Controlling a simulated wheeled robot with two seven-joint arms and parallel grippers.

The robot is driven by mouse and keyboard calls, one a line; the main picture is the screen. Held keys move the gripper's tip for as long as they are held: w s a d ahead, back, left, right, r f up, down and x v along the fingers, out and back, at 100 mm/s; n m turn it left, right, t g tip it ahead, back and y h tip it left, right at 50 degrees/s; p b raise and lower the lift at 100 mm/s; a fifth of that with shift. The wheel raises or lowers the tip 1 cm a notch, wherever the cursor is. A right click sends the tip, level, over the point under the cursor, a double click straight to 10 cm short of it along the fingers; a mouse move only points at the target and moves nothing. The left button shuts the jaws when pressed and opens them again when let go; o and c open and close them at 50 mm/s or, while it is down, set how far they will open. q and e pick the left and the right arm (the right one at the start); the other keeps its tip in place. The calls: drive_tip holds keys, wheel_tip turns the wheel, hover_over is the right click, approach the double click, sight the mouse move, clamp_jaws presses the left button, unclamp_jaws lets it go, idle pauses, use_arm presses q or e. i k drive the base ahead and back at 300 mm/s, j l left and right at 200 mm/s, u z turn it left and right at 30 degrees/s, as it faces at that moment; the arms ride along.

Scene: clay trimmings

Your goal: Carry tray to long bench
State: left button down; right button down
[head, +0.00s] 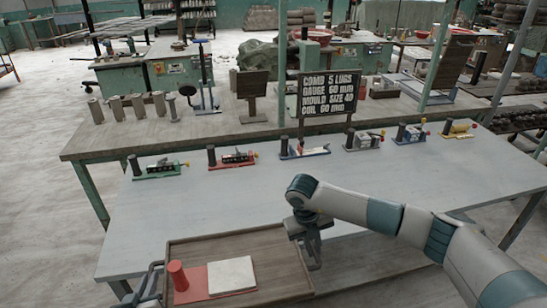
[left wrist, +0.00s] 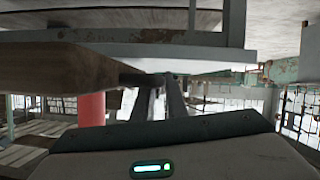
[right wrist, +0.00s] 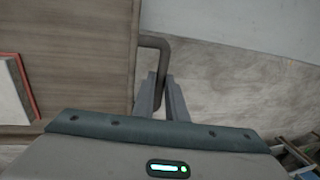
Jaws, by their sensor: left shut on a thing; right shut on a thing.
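The brown wooden tray (head: 215,248) is at the bottom of the head view, overlapping the front edge of the grey-topped long bench (head: 240,205). Whether it touches the bench is unclear. My left gripper (head: 152,278) is shut on the tray's left handle, partly cut off by the frame. My right gripper (head: 313,258) is shut on the right handle. The right wrist view shows that bent dark handle (right wrist: 154,42) between the fingers (right wrist: 164,95).
Several small clamp-like devices stand in a row along the bench, including a green one (head: 159,170) and a red one (head: 232,158). A black sign (head: 329,93) stands behind them. The bench top in front of the row is clear. Another worktable (head: 215,125) adjoins behind.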

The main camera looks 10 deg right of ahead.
sight(231, 212)
drive_tip(key=i+l, duration=0.1)
drive_tip(key=i, duration=0.75)
